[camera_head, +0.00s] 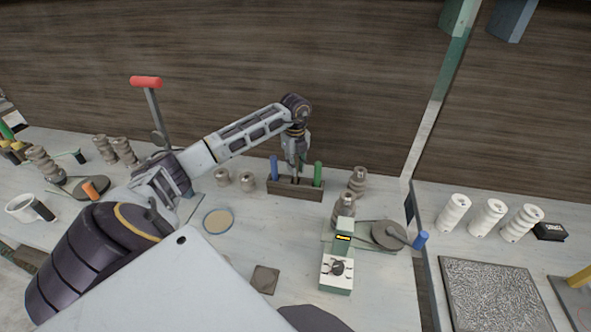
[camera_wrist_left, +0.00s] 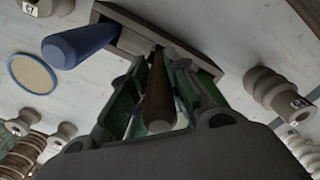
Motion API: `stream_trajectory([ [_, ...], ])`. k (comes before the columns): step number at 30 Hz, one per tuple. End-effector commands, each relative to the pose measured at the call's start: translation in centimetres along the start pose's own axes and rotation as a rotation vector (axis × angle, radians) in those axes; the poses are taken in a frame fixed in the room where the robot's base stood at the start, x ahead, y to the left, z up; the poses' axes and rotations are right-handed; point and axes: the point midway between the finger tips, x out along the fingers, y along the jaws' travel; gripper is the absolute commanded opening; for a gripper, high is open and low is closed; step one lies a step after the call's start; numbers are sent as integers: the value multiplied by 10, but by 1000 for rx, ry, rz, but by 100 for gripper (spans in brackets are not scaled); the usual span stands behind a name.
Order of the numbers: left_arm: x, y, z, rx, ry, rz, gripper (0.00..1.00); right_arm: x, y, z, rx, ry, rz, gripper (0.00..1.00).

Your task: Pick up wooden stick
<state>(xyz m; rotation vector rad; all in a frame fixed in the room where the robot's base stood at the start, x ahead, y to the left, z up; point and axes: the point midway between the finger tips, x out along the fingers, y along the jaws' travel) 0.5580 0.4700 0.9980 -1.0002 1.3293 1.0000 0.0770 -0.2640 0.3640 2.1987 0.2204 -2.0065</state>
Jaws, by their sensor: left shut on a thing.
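The wooden stick (camera_wrist_left: 159,98) is a brown rod with a pale rounded end, seen between the fingers of my left gripper (camera_wrist_left: 160,110) in the left wrist view. The gripper is shut on it. In the head view, my left gripper (camera_head: 295,165) points down over a dark wooden holder (camera_head: 310,191), and the stick is mostly hidden by the fingers. The stick appears to stand in the holder's middle; I cannot tell whether its lower end is clear of it. The holder also shows in the left wrist view (camera_wrist_left: 133,41). My right gripper is not in view.
A blue-handled tool (camera_head: 274,168) and a green-handled tool (camera_head: 318,174) stand in the holder on either side of my gripper. Grey ribbed clay pieces (camera_head: 357,182) stand close on the right. A green-and-white device (camera_head: 337,272) stands nearer. The front middle table is mostly clear.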

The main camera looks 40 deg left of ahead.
Motion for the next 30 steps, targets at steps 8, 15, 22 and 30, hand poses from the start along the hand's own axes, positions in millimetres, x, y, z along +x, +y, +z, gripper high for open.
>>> stream_trajectory([
  [8,-10,0,1,0,-2,-1,1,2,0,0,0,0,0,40],
  [15,-37,-1,0,1,-2,-3,1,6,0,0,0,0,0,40],
  [22,-67,-1,0,0,-2,-3,1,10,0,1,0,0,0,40],
  [30,-92,-1,0,1,0,-2,1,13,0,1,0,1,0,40],
])
